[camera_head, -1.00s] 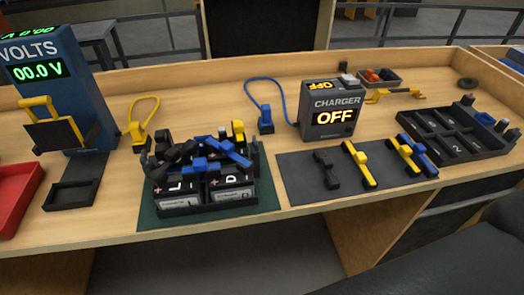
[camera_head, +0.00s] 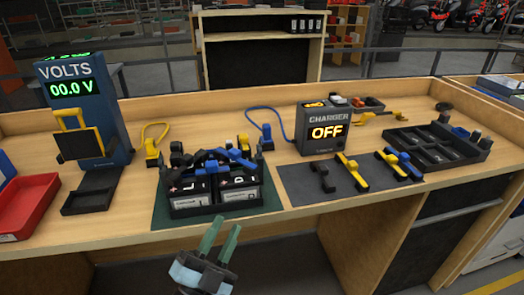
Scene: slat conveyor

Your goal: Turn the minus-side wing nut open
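Two black batteries stand side by side in a dark tray (camera_head: 221,208) on a green mat (camera_head: 166,212). Blue and black straps or parts lie across their tops, with a small yellow piece (camera_head: 244,142) behind. The minus-side wing nut is too small and cluttered to tell apart among these parts. My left gripper (camera_head: 224,227) is in front of the bench edge, below the batteries, with its two green fingers pointing up and apart. It is empty and touches nothing. My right gripper is not in view.
A charger (camera_head: 325,127) reading OFF stands behind a grey mat (camera_head: 300,185) with blue and yellow tools. A voltmeter (camera_head: 75,90) reads 00.0 V at left, near a red tray (camera_head: 28,207). A black compartment tray (camera_head: 437,146) is at right.

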